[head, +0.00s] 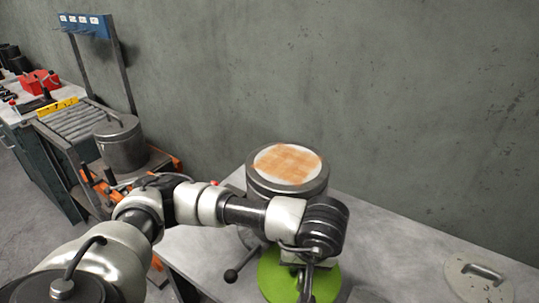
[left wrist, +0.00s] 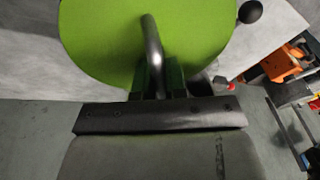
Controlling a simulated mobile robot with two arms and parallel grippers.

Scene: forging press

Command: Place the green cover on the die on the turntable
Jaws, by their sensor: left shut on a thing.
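The green cover (head: 270,280) is a flat round disc with a bent metal handle (left wrist: 152,42). My left gripper (head: 308,272) is shut on this handle; its fingers (left wrist: 158,78) close around the bar in the left wrist view, where the green disc (left wrist: 105,35) fills the top. The die (head: 288,180) is a dark round block with a pale, orange-patched top, standing on the table behind my left gripper. The cover is in front of the die and apart from it. My left arm hides the die's lower front and most of the turntable. My right gripper is not in view.
A black-knobbed lever (head: 232,274) sticks out below the die. A grey plate with a handle (head: 480,280) lies on the table (head: 400,245) at right. A lidded metal pot (head: 122,148) stands on an orange-framed stand at left. The wall (head: 400,90) is close behind.

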